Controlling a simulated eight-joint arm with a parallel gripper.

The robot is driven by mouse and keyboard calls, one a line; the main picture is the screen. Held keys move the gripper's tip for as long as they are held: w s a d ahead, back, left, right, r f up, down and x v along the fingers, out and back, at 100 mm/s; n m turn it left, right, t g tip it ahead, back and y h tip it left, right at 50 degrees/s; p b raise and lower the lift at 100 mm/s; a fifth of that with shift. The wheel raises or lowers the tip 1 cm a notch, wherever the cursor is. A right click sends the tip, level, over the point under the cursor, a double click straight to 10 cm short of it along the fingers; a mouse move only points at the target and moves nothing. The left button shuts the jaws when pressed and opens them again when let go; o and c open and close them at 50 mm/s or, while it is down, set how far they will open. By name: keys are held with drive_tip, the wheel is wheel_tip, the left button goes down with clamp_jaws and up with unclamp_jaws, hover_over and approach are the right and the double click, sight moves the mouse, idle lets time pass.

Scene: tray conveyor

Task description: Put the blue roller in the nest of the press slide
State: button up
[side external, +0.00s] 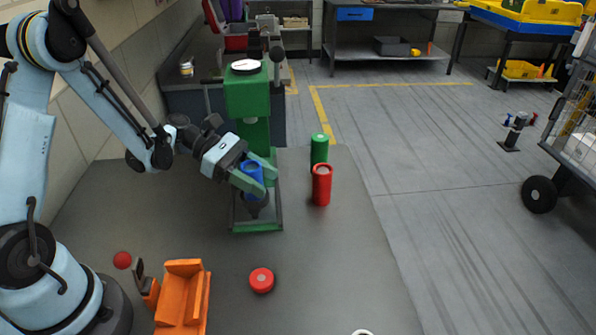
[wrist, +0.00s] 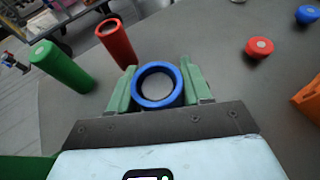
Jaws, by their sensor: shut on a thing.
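The blue roller (side external: 252,169) is upright between the green fingers of my gripper (side external: 259,179), which is shut on it. In the wrist view the roller's open blue rim (wrist: 157,103) shows between the two fingers (wrist: 159,86). The green press (side external: 247,100) stands behind, with its slide frame (side external: 258,228) low at the front. A dark nest (side external: 257,208) is directly under the roller. My fingers and the roller hide the nest's top, so I cannot tell whether the roller is touching it or just above it.
A red roller (side external: 321,186) and a green roller (side external: 319,150) stand upright right of the press. A red disc (side external: 262,280) and an orange fixture (side external: 183,295) are nearer the front. A blue knob (wrist: 307,14) shows in the wrist view.

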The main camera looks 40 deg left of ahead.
drive_tip(key=shift+f, duration=0.25)
drive_tip(key=o, duration=1.2)
drive_tip(key=shift+a+r, duration=0.1)
drive_tip(key=shift+r, duration=0.1)
drive_tip(key=v, duration=1.2)
drive_tip(key=s+d+r+m+t+y, duration=0.1)
drive_tip(key=s+d+m+y, duration=0.1)
drive_tip(key=m+y, duration=0.2)
drive_tip(key=s+d+r+m+t+y, duration=0.1)
drive_tip(key=s+d+m+y, duration=0.1)
drive_tip(key=m, duration=0.8)
drive_tip(key=s+d+r+m+t+y, duration=0.1)
drive_tip(key=s+d+m+y, duration=0.1)
drive_tip(key=m+y, duration=0.5)
drive_tip(key=shift+d+r+m, duration=0.3)
drive_tip(key=shift+d+r, duration=0.05)
drive_tip(key=shift+d, duration=0.45)
